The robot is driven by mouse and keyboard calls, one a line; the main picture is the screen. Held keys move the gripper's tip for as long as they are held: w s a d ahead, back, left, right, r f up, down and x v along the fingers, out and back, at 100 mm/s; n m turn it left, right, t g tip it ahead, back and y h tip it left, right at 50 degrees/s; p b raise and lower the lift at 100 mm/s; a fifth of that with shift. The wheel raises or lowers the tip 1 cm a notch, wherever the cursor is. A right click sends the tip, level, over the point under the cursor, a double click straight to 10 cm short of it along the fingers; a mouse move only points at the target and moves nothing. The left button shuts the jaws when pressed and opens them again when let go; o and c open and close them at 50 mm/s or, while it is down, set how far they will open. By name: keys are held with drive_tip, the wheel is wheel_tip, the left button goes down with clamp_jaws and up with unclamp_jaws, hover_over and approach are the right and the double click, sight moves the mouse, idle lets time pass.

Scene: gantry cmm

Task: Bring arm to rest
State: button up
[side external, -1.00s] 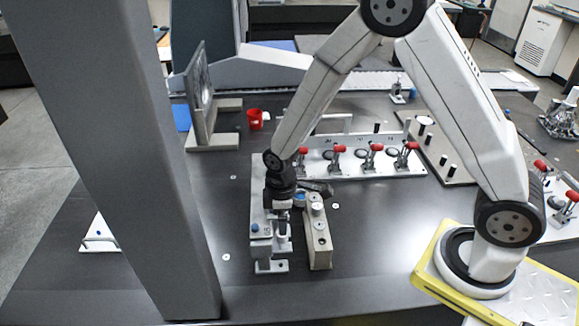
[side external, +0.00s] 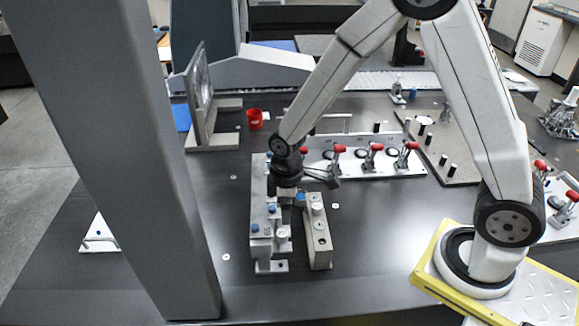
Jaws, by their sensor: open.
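My gripper (side external: 287,203) points down over the metal fixture block (side external: 258,207) in the middle of the dark table. It is small in this view and its fingertips are partly lost against the fixtures. I see nothing clearly held between the fingers. A narrow grey block (side external: 318,243) with round knobs on top stands just right of the gripper. I cannot tell whether the fingers touch either block.
A row of red-handled toggle clamps (side external: 371,160) on a white plate stands behind the gripper. A red cup (side external: 255,119) and an upright angle plate (side external: 212,138) are at the back left. A thick grey column (side external: 125,150) crosses the left. The front table is clear.

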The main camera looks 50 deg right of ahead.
drive_tip(key=s+d+r+m+t, duration=0.2)
drive_tip(key=s+d+r+m, duration=0.3)
drive_tip(key=s+r+m, duration=0.2)
drive_tip(key=shift+s+d+r+m, duration=0.15)
drive_tip(key=shift+s+r+m, duration=0.15)
drive_tip(key=shift+s+m, duration=0.6)
drive_tip(key=shift+s+n, duration=0.2)
drive_tip(key=shift+n, duration=0.1)
